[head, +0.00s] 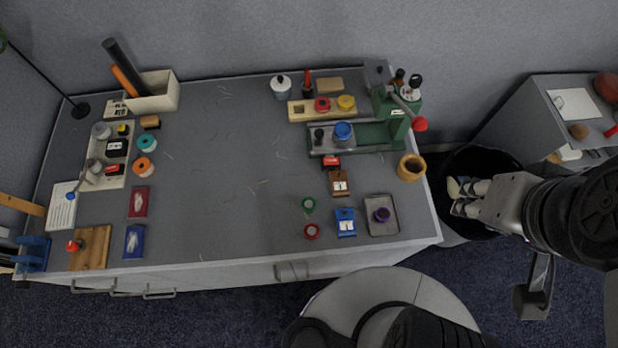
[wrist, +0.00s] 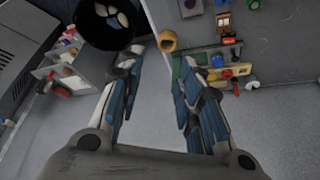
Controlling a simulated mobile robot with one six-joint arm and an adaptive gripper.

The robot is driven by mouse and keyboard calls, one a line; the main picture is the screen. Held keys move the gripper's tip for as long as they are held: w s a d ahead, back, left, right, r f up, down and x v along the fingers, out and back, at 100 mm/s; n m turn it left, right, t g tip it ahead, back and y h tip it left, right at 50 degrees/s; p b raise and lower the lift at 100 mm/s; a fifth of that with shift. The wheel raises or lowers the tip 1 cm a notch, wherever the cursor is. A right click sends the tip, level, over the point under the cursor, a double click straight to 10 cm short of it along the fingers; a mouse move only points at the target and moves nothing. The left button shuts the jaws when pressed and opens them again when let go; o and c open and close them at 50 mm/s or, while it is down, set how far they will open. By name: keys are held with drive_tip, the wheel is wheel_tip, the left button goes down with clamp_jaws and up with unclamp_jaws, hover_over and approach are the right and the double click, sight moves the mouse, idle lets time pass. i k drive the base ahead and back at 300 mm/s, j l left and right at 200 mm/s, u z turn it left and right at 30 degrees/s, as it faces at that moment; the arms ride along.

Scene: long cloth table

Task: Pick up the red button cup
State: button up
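A small round red cup (head: 311,231) stands near the front edge of the table, just below a similar green cup (head: 308,205). Another red round piece (head: 322,104) sits in a wooden rack at the back. My gripper (head: 458,198) is off the table's right side, over a dark bin, far to the right of the red cup. In the wrist view my gripper (wrist: 158,57) has its fingers spread with nothing between them. The front red cup is not clear in the wrist view.
A blue box (head: 345,222) and a metal tray (head: 382,215) with a purple piece stand right of the red cup. A green press (head: 365,137) and a wooden cup (head: 411,168) stand behind. A black bin (head: 480,163) is beside the table. The table's middle is mostly clear.

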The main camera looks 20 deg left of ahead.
sight(312, 230)
drive_tip(key=u, duration=0.4)
drive_tip(key=k+l+u, duration=0.1)
drive_tip(key=u, duration=0.25)
drive_tip(key=k+u, duration=0.1)
drive_tip(key=u, duration=0.65)
drive_tip(key=k+j, duration=0.05)
